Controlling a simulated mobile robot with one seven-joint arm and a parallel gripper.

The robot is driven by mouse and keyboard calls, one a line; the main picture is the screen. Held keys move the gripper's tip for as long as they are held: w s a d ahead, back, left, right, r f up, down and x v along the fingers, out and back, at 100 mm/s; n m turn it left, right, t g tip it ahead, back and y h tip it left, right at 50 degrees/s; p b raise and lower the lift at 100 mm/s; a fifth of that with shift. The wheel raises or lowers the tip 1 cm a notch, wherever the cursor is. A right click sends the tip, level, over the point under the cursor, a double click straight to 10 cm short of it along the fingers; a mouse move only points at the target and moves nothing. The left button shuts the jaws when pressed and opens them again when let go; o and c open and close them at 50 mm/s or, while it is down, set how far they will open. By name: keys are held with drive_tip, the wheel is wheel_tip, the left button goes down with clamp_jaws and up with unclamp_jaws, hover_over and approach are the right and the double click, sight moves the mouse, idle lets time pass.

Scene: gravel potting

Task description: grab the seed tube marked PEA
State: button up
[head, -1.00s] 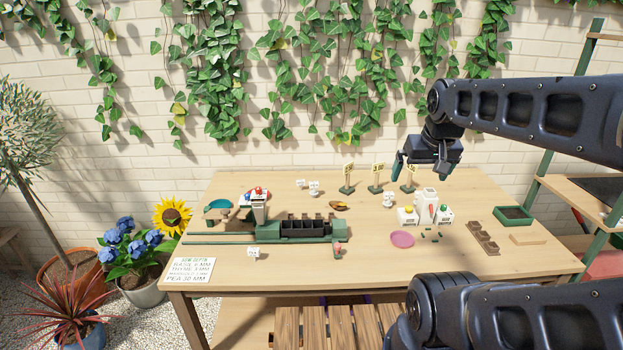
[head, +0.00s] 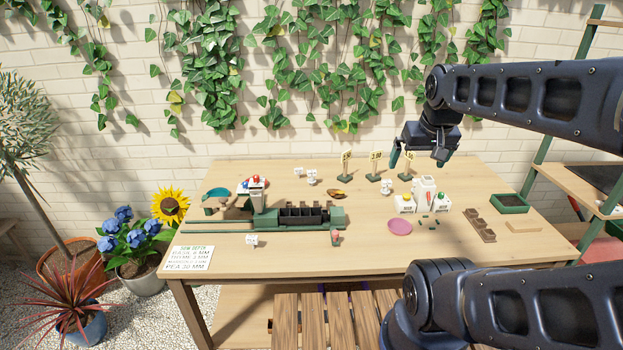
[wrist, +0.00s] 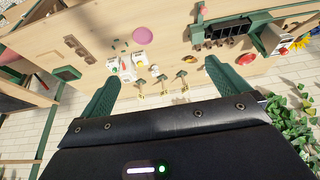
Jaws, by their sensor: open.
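I cannot make out a seed tube marked PEA in either view; the small labels are too fine to read. The only PEA lettering I can read is on the white sow-depth card (head: 188,259) at the table's front left corner. My gripper (head: 418,160) hangs open and empty above the back right of the table, behind the white packs. In the wrist view its two green fingers (wrist: 165,83) are spread wide, with nothing between them. The small yellow number signs (wrist: 163,87) show near and between the fingers there, with the tabletop beyond.
A green stand with black cells (head: 303,215) is left of centre. White packs with coloured tops (head: 405,204) stand right of centre, by a pink dish (head: 399,227). A brown cell strip (head: 480,225) and green tray (head: 510,203) lie right.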

drive_tip(key=c, duration=1.1)
